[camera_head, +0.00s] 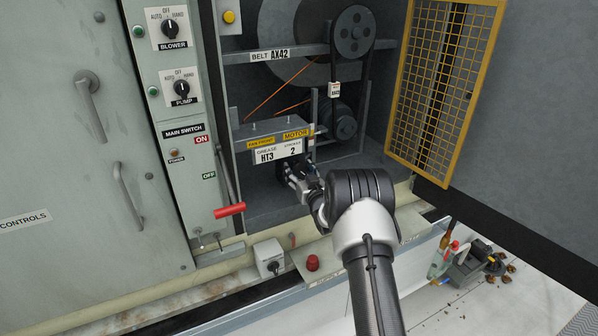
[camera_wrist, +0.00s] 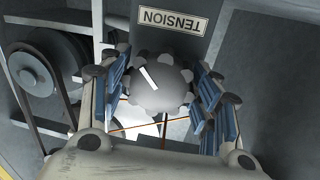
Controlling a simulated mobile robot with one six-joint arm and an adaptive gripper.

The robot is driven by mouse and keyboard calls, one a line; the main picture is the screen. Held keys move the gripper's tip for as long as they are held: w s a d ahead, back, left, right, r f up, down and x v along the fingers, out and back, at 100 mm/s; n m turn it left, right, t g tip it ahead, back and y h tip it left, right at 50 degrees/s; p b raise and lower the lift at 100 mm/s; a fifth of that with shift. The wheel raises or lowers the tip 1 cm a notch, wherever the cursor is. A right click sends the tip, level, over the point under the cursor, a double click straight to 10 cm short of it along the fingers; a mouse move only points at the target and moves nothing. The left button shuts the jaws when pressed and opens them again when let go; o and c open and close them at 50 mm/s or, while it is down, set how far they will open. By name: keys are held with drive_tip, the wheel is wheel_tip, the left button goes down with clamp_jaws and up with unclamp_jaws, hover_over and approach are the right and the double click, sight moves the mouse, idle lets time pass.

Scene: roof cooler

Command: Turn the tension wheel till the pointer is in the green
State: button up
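The tension wheel (camera_wrist: 160,84) is a dark grey lobed knob with a white mark slanting to the upper left. It sits below the upside-down TENSION label (camera_wrist: 171,20) in the wrist view. My gripper (camera_wrist: 161,88) has one blue-padded finger on each side of the wheel, close to its rim. I cannot tell whether both pads press on it. In the head view my gripper (camera_head: 297,180) reaches under the motor box, and the wheel is hidden there. A small white tag or gauge (camera_head: 334,89) is on the belt; no pointer or green zone can be made out.
The motor box (camera_head: 277,143) stands just above my gripper. A pulley and belt (camera_head: 353,32) are behind. The yellow mesh door (camera_head: 445,85) is open at right. A red-handled lever (camera_head: 230,210) juts out at left. A red knob (camera_head: 313,262) sits on the ledge below.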

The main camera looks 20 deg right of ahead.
drive_tip(key=c, duration=0.7)
drive_tip(key=shift+o, duration=0.2)
drive_tip(key=shift+m, duration=0.3)
drive_tip(key=m, duration=0.4)
drive_tip(key=shift+g, duration=0.3)
drive_tip(key=m, duration=0.4)
drive_tip(key=shift+r+y+p, duration=0.2)
drive_tip(key=shift+y+p, duration=0.1)
drive_tip(key=shift+y, duration=0.1)
drive_tip(key=m+p, duration=0.2)
drive_tip(key=m, duration=0.3)
drive_tip(key=shift+g+y, duration=0.4)
drive_tip(key=m+p, duration=0.2)
drive_tip(key=m, duration=0.3)
drive_tip(key=shift+y+p, duration=0.3)
drive_tip(key=shift+y, duration=0.1)
